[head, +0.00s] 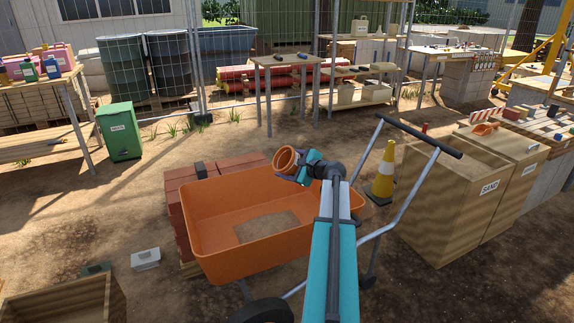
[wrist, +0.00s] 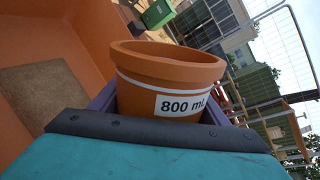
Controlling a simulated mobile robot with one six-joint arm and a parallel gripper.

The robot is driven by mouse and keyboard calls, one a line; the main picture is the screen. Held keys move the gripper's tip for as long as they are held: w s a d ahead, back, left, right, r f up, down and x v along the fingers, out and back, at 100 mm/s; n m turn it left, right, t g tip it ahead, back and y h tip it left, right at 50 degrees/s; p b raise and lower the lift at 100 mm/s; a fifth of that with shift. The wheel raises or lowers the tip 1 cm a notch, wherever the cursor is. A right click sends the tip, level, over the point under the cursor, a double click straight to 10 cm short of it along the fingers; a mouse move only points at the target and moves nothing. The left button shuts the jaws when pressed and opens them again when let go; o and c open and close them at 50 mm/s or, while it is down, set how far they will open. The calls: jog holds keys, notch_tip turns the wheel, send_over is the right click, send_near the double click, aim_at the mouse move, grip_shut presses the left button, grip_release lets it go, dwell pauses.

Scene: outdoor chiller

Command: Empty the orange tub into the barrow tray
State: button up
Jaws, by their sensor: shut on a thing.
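My gripper (head: 303,169) is shut on the orange tub (head: 285,161), a round pot with a white band. In the wrist view the tub (wrist: 165,75) sits between purple fingers and its label reads 800 mL. The tub is tilted in the head view, its mouth toward the left, above the far side of the barrow tray. I cannot tell what is inside it. The orange barrow tray (head: 215,238) has a flat, sand-coloured patch (head: 266,226) on its floor. The tray also shows at the left of the wrist view (wrist: 75,30).
Bricks (head: 180,195) are stacked behind the tray's left side. A traffic cone (head: 383,175) and wooden sand bins (head: 450,205) stand to the right, with an orange scoop (head: 485,129) on top. A green bin (head: 120,133) is at the left. Open dirt lies between.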

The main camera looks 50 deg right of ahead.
aim_at(280, 159)
jog(key=a+r+m+p, duration=0.1)
jog(key=w+a+r+m+t+y+p, duration=0.1)
jog(key=m+p, duration=0.1)
jog(key=shift+a+r+m+t+y+p, duration=0.15)
jog(key=shift+m+t+y+p, duration=0.15)
jog(key=shift+w+a+r+m+t+p, duration=0.2)
jog(key=shift+a+r+m+t+p, duration=0.25)
jog(key=shift+m+p, duration=0.5)
jog(key=shift+w+a+r+m+t+p, duration=0.15)
jog(key=shift+a+r+m+t+p, duration=0.3)
jog(key=shift+m+p, duration=0.5)
jog(key=shift+a+f, duration=0.1)
jog(key=shift+a, duration=0.1)
